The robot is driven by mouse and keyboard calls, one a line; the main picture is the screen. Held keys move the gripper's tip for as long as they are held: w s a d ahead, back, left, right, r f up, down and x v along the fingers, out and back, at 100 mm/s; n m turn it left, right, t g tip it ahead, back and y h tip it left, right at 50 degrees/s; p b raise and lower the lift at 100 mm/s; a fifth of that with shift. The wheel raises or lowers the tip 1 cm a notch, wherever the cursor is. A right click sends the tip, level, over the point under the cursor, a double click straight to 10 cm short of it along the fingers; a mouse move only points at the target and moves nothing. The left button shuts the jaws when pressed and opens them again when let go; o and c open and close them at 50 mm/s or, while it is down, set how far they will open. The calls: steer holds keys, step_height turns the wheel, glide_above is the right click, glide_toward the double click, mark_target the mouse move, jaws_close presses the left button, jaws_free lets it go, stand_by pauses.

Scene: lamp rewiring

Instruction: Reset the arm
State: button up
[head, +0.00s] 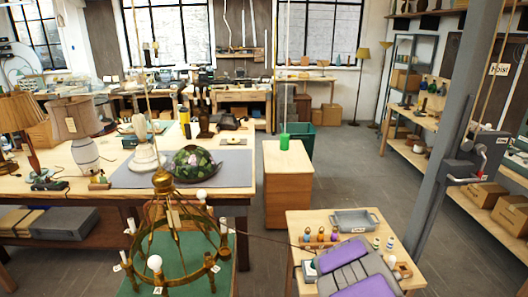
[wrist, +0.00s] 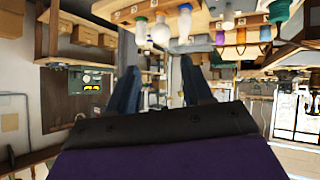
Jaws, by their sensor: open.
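My gripper (wrist: 161,88) shows in the wrist view as two dark fingers standing wide apart, with nothing held between them. Its dark and purple body fills the bottom of that view, which is upside down. In the head view my purple and grey arm is at the bottom right, over the near edge of a small wooden table (head: 300,222). The fingertips cannot be made out there. The table holds a grey tray (head: 355,221), several small coloured pieces (head: 320,236) and small bulbs (head: 376,243).
A brass ring chandelier (head: 170,235) hangs at front left. Behind it, a workbench (head: 40,187) holds lamps and a stained-glass shade (head: 193,164). A wooden cabinet (head: 288,190) carries a green cup (head: 284,141). A grey hoist post (head: 440,150) stands at right. Floor beyond the small table is clear.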

steer(key=s+a+r+n+g+y+b, duration=0.1)
steer(key=s+a+r+g+b, duration=0.2)
steer(key=s+a, duration=0.4)
steer(key=s+a+r+n+g+y+b, duration=0.1)
steer(key=s+a, duration=0.7)
steer(key=s, duration=1.3)
steer(key=s+a+r+n+g+y+b, duration=0.1)
steer(key=s+a+r+g+y+b, duration=0.2)
steer(key=s, duration=1.1)
steer(key=a+r+g+b, duration=0.2)
steer(key=a+r+g, duration=0.2)
steer(key=a, duration=0.1)
steer(key=shift+s+a+b, duration=0.15)
steer(key=shift+s+b, duration=0.05)
steer(key=shift+b, duration=0.15)
